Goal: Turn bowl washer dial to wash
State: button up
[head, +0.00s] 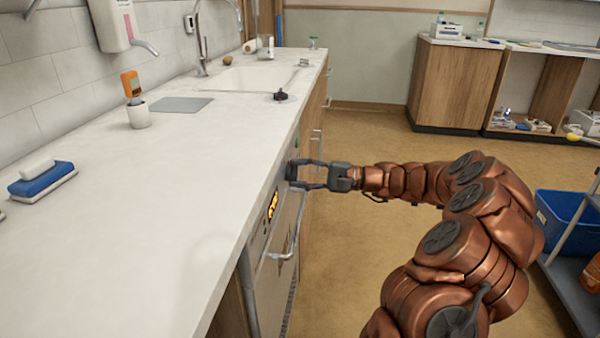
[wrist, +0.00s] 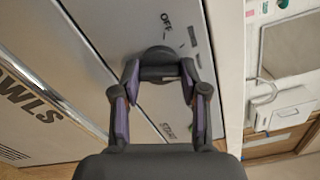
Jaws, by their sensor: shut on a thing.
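The bowl washer (head: 265,267) is built in under the counter at the left, with a lit orange display and a bar handle on its front. Its dark round dial (wrist: 157,54) sits on the pale panel in the wrist view, with "OFF" printed beside it and "START" lower down. My gripper (wrist: 160,76) is shut on the dial, one finger on each side. In the head view my gripper (head: 298,173) reaches from the right to the washer's front, and its fingers partly hide the dial. I cannot tell which mark the dial points to.
A blue bin (head: 562,218) on a grey cart stands at the right. The floor between is open.

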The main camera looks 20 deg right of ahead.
jog(key=o, duration=1.1)
jog(key=shift+o, duration=0.2)
jog(key=v, duration=1.2)
